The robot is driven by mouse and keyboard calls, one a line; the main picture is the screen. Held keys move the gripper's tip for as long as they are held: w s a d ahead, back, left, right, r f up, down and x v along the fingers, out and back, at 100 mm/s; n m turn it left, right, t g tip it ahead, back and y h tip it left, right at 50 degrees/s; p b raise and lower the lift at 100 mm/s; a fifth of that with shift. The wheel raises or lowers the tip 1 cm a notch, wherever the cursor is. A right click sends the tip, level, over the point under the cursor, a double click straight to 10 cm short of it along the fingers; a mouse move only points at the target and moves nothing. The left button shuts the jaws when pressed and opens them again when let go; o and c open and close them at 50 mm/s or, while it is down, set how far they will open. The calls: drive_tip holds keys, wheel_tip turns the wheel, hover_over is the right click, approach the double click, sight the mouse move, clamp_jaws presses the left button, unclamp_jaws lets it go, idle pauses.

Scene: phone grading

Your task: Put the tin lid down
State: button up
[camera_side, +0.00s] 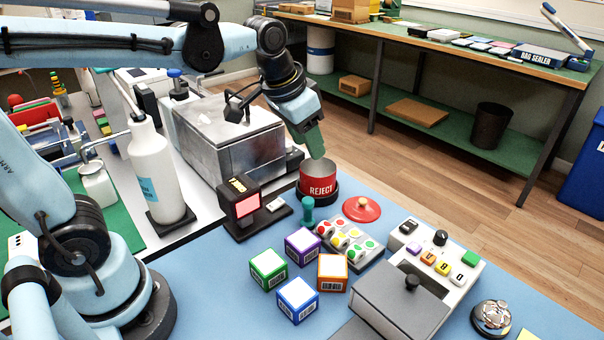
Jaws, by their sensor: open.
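The far finger is mostly hidden behind the near green one.
Four-sided coloured boxes (297,299) stand in front of the tin. A button console (432,262) is at the right.

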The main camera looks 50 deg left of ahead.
drive_tip(key=s+a+f+n+t, duration=0.1)
drive_tip(key=s+f, duration=0.3)
drive_tip(key=s, duration=0.4)
drive_tip(key=shift+s+a+f+n+t, duration=0.15)
drive_tip(key=shift+a+f+n+t, duration=0.25)
drive_tip(key=shift+t, duration=0.5)
